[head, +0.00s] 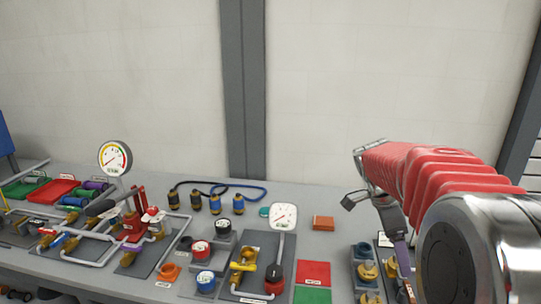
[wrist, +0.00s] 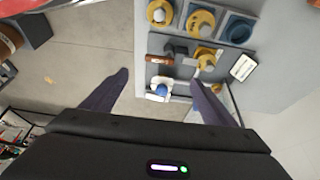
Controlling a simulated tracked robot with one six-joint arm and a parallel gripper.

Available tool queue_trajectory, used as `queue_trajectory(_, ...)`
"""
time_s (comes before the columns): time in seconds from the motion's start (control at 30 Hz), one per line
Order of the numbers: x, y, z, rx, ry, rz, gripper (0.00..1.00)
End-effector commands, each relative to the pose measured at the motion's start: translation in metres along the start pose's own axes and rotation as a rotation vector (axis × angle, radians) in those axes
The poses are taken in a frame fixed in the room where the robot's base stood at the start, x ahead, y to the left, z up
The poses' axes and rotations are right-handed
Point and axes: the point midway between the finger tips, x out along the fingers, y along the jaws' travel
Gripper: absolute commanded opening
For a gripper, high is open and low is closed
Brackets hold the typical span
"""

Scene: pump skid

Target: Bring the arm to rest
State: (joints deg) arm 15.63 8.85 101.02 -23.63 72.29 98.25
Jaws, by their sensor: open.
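My red-sleeved arm (head: 430,170) reaches in from the right in the head view and bends down over the right end of the bench. My gripper (wrist: 160,82) shows in the wrist view with its two dark purple fingers spread apart and nothing between them. Below the gap lie a small valve with a blue and white top (wrist: 159,90) and a brown-red handle (wrist: 159,59). I cannot tell how far above them the fingertips are. In the head view only part of a purple finger (head: 401,252) shows beside the brass fittings.
The grey bench (head: 335,205) carries a rack of yellow caps (head: 368,270), a white-faced gauge (head: 284,216), red pump piping (head: 135,222) and a tall gauge (head: 115,158). An orange block (head: 323,223) and a red pad (head: 313,272) lie near the arm.

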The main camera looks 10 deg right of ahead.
Motion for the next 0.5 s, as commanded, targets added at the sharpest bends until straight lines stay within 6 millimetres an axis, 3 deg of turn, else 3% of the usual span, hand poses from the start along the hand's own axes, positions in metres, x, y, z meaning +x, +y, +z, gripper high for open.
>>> queue_trajectory(0.27, 0.005, -0.004, 0.008, -0.248, -0.022, -0.022, 0.8)
queue_trajectory(0.5, 0.019, 0.013, 0.031, -0.583, -0.078, -0.049, 0.8)
